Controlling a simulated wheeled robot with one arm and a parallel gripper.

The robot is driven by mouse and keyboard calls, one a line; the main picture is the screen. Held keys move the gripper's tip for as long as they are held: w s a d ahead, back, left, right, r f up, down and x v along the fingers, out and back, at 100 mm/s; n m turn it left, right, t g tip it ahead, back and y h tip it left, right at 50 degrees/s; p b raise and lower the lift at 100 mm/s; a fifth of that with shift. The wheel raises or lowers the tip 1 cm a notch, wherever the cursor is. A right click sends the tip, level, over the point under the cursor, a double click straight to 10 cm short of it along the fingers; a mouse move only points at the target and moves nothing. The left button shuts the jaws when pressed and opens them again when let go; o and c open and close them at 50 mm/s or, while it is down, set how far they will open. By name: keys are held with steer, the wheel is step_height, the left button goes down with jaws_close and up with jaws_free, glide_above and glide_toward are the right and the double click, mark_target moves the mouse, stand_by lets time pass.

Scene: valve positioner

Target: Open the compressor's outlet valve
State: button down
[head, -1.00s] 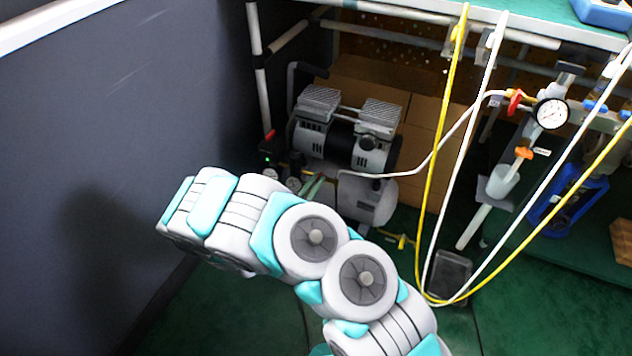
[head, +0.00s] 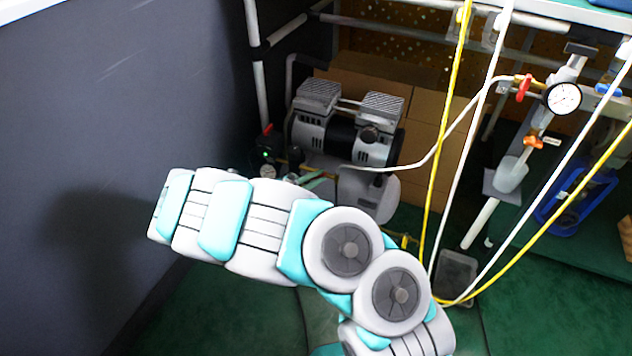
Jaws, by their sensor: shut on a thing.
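The compressor (head: 345,135) stands on the floor under the bench, with a silver twin-head motor above a grey tank (head: 368,195). A white hose (head: 430,155) leaves it near the front. Only the teal fingers of my gripper (head: 316,180) show, behind my arm and in front of the compressor, close to the hose's start. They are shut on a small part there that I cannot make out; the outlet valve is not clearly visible. A small red handle (head: 267,130) stands upright at the compressor's left, above a dial (head: 268,171).
A round gauge (head: 563,98) with a red lever (head: 523,88) and an orange lever (head: 541,142) is at the right. Yellow (head: 446,130) and white hoses hang in front. A dark wall (head: 100,130) closes the left side. Green floor (head: 230,310) is clear in front.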

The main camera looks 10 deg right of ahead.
steer(key=m, duration=0.1)
steer(key=m+g+b, duration=0.1)
steer(key=m+b, duration=0.1)
steer(key=shift+f+m+g+y, duration=0.25)
steer(key=shift+m+g+y, duration=0.05)
steer(key=shift+m+y, duration=0.1)
steer(key=shift+m+g+y+b, duration=0.3)
steer(key=shift+m+g+b, duration=0.2)
steer(key=shift+m+b, duration=0.65)
steer(key=shift+s+d+r+m, duration=0.1)
steer(key=shift+m, duration=0.35)
steer(key=c, duration=0.9)
jaws_free()
steer(key=p+v, duration=0.1)
steer(key=v, duration=0.7)
